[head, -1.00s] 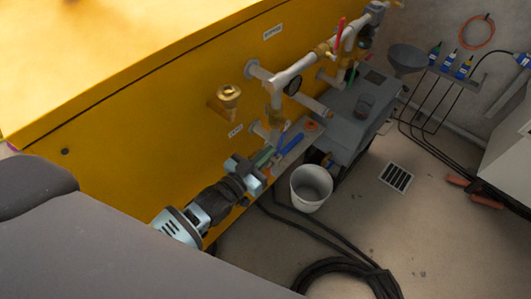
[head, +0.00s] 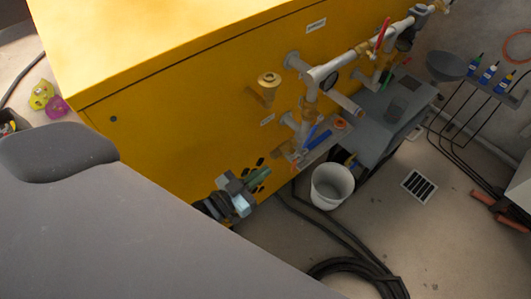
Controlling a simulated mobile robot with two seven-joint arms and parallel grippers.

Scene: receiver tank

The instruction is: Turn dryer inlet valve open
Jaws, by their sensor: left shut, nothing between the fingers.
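The yellow cabinet (head: 190,140) carries white and brass pipework with several valves on its front. A red lever (head: 383,33) stands up on the upper pipe. Blue levers (head: 318,138) sit on the lower branch, slanting up to the right. I cannot tell which valve is the dryer inlet; the labels are too small to read. My left gripper (head: 257,180) is shut and empty in front of the cabinet, below and left of the blue levers and apart from them. My right gripper is not in view.
A white bucket (head: 331,187) stands on the floor below the valves, with black hoses (head: 345,240) beside it. A grey unit (head: 385,125) stands behind the bucket. A brass fitting (head: 268,85) juts from the cabinet. Open floor lies around the drain grate (head: 417,187).

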